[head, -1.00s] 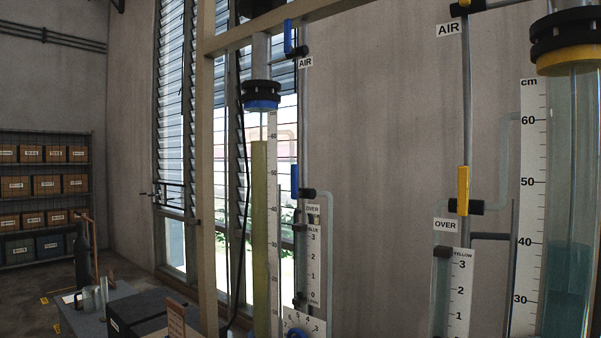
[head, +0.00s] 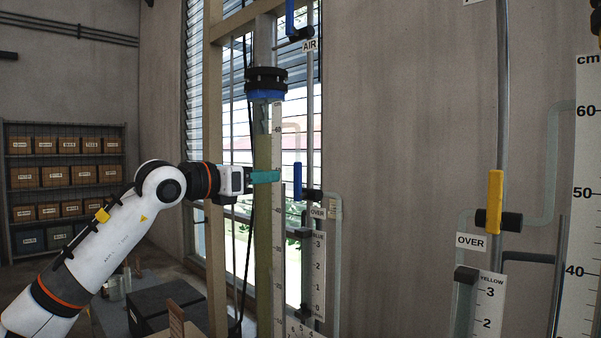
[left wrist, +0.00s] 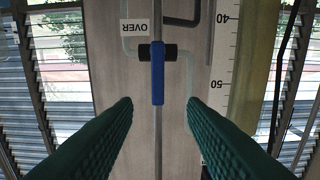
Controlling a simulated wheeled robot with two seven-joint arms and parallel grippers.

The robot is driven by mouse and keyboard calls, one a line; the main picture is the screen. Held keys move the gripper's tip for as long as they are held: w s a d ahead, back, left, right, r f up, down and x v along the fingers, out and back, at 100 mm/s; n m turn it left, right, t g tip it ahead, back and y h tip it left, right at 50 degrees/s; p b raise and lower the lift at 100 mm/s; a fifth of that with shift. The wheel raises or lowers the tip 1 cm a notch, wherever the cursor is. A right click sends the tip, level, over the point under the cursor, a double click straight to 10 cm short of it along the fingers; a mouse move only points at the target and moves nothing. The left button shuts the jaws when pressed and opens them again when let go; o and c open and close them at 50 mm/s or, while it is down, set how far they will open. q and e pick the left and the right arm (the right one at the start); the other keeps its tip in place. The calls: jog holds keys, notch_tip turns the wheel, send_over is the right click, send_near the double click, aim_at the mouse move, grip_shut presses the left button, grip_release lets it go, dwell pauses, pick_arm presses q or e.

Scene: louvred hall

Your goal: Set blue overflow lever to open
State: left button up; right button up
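The blue overflow lever (head: 298,180) stands upright on its black valve body, just above the OVER label (head: 317,212) of the blue column. In the left wrist view, which shows the label upside down, the blue lever (left wrist: 158,78) lies along the pipe, in the gap between my fingers. My left gripper (head: 266,177), with teal fingers, is beside the blue column at the lever's height. In the wrist view the left gripper (left wrist: 160,108) is open, and the fingers show no contact with the lever. My right gripper is not in view.
A similar yellow lever (head: 494,201) stands upright on the right. The blue column's AIR lever (head: 290,18) is higher up. The blue column's scale (head: 277,200) and a wooden post (head: 216,150) stand close to my left gripper. A shelf of boxes (head: 65,175) is far left.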

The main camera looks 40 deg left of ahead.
aim_at(295, 174)
pick_arm(q)
jog(key=w+p, duration=0.4)
jog(key=w, duration=0.1)
jog(key=w+d+p, duration=0.1)
jog(key=w+p, duration=0.1)
jog(key=w, duration=0.1)
jog(key=shift+w+r, duration=0.1)
jog(key=shift+r, duration=0.1)
jog(key=shift+f+b, duration=0.3)
jog(key=shift+b, duration=0.1)
jog(key=shift+w+r+p, duration=0.1)
jog(key=shift+w+p, duration=0.35)
jog(key=shift+w, duration=0.45)
jog(key=shift+s, duration=0.1)
grip_shut()
